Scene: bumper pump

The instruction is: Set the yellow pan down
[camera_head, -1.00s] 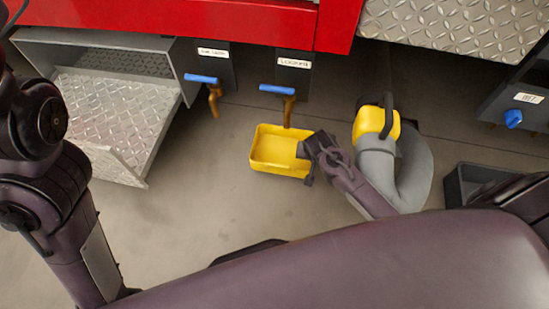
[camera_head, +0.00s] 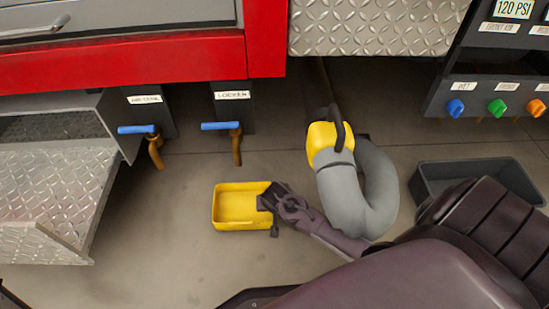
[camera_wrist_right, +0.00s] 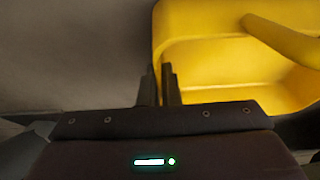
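The yellow pan (camera_head: 229,222) is a shallow rectangular tray, roughly level, in front of the locker tap (camera_head: 236,145) in the head view. Its opening faces up and looks empty. My right gripper (camera_head: 268,201) is at the pan's right side. In the right wrist view the two fingers (camera_wrist_right: 160,88) are close together with the edge of the yellow pan (camera_wrist_right: 205,60) between them. I cannot tell whether the pan's underside touches the floor. My left gripper is out of view.
A second blue-handled tap (camera_head: 152,142) is at left, near the diamond-plate step (camera_head: 50,190). A grey hose with a yellow fitting (camera_head: 330,140) stands right of the pan. A dark grey bin (camera_head: 440,168) is at right. Floor left of the pan is clear.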

